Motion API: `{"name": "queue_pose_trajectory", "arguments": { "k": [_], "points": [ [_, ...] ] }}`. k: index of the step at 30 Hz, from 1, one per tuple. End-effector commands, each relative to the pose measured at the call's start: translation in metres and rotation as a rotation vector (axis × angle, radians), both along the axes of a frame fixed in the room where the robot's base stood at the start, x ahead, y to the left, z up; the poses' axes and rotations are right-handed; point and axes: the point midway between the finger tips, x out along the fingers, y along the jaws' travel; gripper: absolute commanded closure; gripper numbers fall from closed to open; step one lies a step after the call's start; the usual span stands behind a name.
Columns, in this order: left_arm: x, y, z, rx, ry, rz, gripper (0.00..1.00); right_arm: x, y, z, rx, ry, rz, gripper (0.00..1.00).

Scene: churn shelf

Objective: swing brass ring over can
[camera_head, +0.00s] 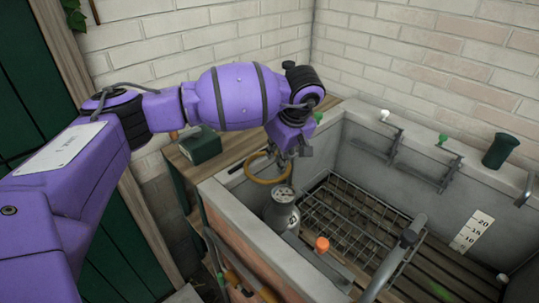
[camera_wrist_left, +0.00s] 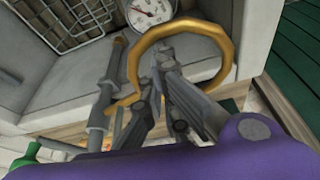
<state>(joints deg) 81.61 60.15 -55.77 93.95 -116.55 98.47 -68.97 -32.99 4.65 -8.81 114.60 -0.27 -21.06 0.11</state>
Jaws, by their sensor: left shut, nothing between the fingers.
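The brass ring (camera_head: 262,181) hangs at the basin's near left rim, just below my left gripper (camera_head: 291,153). The wrist view shows the ring (camera_wrist_left: 180,29) as a loop around my left gripper's fingers (camera_wrist_left: 158,80). The fingers are shut with nothing between them; I cannot tell whether they touch the ring. The grey metal can (camera_head: 283,217) stands upright inside the basin's left end, below and apart from the ring. A round dial (camera_wrist_left: 148,12) shows at its top in the wrist view, partly cut off. My right gripper is in neither view.
A wire rack (camera_head: 345,215) lies in the stone basin (camera_head: 240,212), right of the can. An orange knob (camera_head: 322,244) and a grey pipe (camera_head: 397,258) stand at the front. A dark green box (camera_head: 200,146) sits on the wooden ledge at left. Brackets line the back wall.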

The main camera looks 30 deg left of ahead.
Motion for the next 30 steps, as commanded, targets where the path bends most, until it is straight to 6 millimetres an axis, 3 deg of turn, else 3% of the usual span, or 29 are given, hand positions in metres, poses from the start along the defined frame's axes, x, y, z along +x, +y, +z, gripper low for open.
{"name": "queue_pose_trajectory", "arguments": {
  "k": [12,30],
  "points": [
    [0.009,-0.037,0.0,-0.001,0.001,-0.002,1.0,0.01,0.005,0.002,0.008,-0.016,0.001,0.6],
    [0.012,-0.044,0.0,-0.001,0.001,-0.001,1.0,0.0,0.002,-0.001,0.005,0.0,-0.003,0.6]
  ]
}}
